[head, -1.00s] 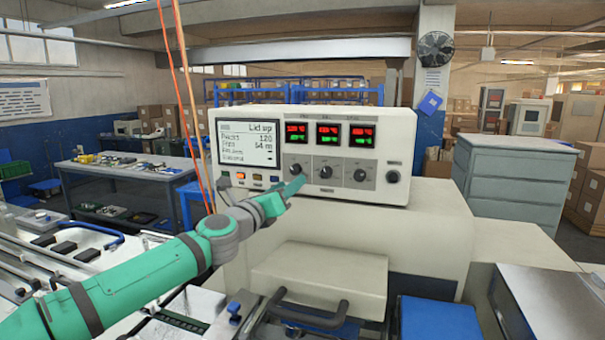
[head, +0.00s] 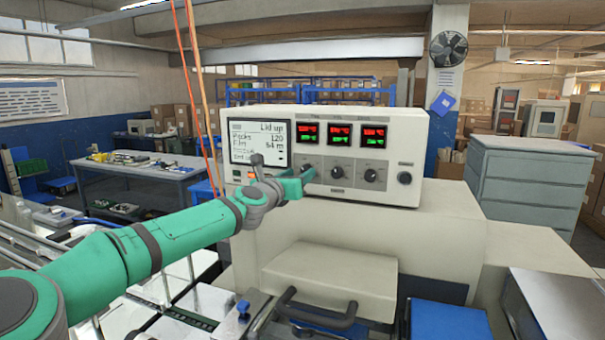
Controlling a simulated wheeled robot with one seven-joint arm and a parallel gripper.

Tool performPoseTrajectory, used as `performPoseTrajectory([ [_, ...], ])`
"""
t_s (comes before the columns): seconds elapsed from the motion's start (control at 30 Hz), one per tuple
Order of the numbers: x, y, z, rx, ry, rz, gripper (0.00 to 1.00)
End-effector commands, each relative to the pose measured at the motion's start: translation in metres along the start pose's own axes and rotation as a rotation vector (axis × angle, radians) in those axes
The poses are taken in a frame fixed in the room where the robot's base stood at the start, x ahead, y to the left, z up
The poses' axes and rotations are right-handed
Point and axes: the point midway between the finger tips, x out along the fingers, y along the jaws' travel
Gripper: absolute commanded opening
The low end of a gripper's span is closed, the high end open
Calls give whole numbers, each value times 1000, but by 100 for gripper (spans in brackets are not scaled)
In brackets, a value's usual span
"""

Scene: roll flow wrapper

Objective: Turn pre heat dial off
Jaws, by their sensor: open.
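A white control box (head: 411,140) faces me with three red and green displays. Below them is a grey dial panel. The middle dial (head: 337,172) and right dial (head: 371,175) are plain to see. The left dial is largely hidden behind my gripper. The labels are too small to read, so I cannot tell from them which dial is pre heat. My gripper (head: 309,175) is open, with its green fingers at the left dial's place. I cannot tell whether they touch or straddle it.
Below is a cream housing (head: 330,277) with a dark handle (head: 322,317). Orange and red cables hang near my arm.

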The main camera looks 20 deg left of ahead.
Motion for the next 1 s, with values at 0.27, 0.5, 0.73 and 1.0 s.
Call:
performPoseTrajectory([
  [0.27,25,0,0,0,0,0,44],
  [0.5,28,-1,0,0,0,-1,44],
  [0.73,28,-1,0,0,0,-1,16],
  [1.0,28,0,0,-8,-1,-1,3],
])
